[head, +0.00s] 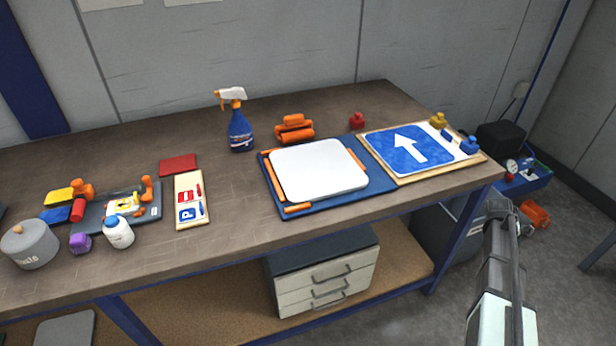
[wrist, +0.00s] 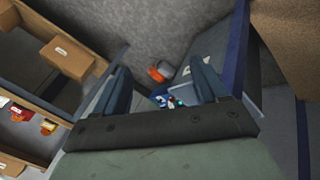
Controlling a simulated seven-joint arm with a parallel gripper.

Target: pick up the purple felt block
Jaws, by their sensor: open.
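The purple felt block (head: 80,243) sits on the workbench at the left, near its front edge. It lies between a grey lidded pot (head: 29,245) and a white bottle (head: 118,232), with a red roll (head: 78,210) just behind it. My arm comes up at the right of the head view, beyond the bench's right end and far from the block. My gripper (wrist: 163,92) shows in the wrist view, open, with its two fingers spread and nothing between them. The purple block is not in the wrist view.
The workbench (head: 225,195) also holds a spray bottle (head: 239,120), a white plate on a blue mat (head: 380,182), an arrow sign (head: 405,147) and a parking-sign card (head: 190,200). Below stands a drawer unit (head: 325,282). Shelves with boxes (wrist: 67,57) show in the wrist view.

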